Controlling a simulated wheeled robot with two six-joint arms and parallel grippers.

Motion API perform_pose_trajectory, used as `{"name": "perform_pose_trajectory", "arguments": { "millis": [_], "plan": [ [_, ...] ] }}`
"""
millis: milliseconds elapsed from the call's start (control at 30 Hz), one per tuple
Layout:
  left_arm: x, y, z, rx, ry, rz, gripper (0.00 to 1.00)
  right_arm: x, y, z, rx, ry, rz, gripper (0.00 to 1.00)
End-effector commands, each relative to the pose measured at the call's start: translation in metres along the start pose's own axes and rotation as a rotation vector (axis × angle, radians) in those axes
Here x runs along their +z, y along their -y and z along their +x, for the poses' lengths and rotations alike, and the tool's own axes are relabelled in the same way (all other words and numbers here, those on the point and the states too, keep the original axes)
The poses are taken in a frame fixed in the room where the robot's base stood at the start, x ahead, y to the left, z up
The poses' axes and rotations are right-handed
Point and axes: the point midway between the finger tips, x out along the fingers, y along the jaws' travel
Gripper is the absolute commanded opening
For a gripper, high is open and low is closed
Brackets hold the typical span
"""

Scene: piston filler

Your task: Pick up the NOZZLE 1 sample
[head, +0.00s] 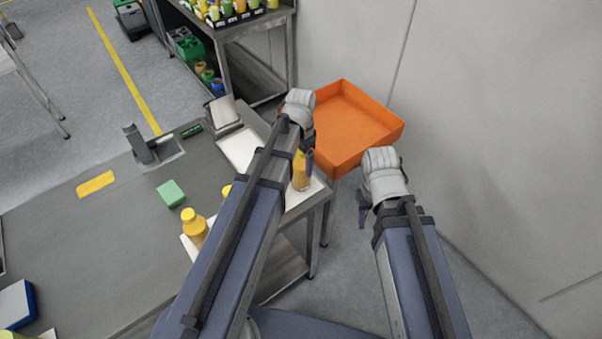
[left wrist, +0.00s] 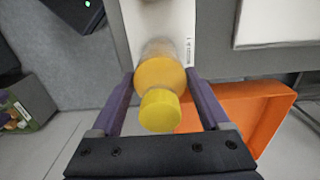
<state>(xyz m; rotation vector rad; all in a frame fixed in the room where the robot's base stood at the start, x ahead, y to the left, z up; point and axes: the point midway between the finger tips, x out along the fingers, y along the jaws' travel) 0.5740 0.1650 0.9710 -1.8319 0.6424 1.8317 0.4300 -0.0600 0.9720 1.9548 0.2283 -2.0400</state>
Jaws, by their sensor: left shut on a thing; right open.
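A bottle with orange-yellow contents (head: 301,174) is upright at the right edge of the grey bench, by the white strip (head: 313,192). In the left wrist view its yellow cap (left wrist: 160,110) sits between my fingers. My left gripper (head: 308,162) is shut on this bottle; I cannot tell whether its base touches the strip. Small print on the strip is too small to read. Another yellow-capped bottle (head: 194,228) stands at the strip's left end, and one more (head: 227,190) is mostly hidden by my left arm. My right gripper (head: 362,208) is open and empty, right of the bench.
An orange tray (head: 350,135) stands beyond the bench corner, against the wall. A green block (head: 171,193), a yellow pad (head: 95,184) and a dark stand (head: 138,143) are on the bench. A shelf with several bottles (head: 238,20) stands behind.

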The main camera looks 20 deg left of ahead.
Motion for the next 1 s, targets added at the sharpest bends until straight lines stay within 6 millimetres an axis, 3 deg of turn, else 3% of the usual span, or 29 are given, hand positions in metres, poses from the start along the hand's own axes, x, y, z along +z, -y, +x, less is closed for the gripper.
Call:
{"name": "perform_pose_trajectory", "arguments": {
  "millis": [33, 300, 767, 1000],
  "plan": [
    [0.0, 0.0, 0.0, 0.001, 0.0, 0.0, 0.3, 0.0, 0.0, 0.0, 0.0, 0.0, 0.0, 0.5],
    [0.0, 0.0, 0.0, 0.001, 0.0, 0.0, 0.0, 0.0, 0.0, 0.0, 0.0, 0.0, 0.0, 0.5],
    [0.0, 0.0, -0.001, 0.001, 0.0, 0.0, 0.0, 0.0, 0.0, -0.001, 0.0, 0.0, 0.0, 0.5],
    [0.0, 0.0, -0.015, 0.001, 0.0, 0.0, 0.0, 0.001, -0.002, -0.015, 0.0, 0.0, 0.0, 0.5]
  ]
}}
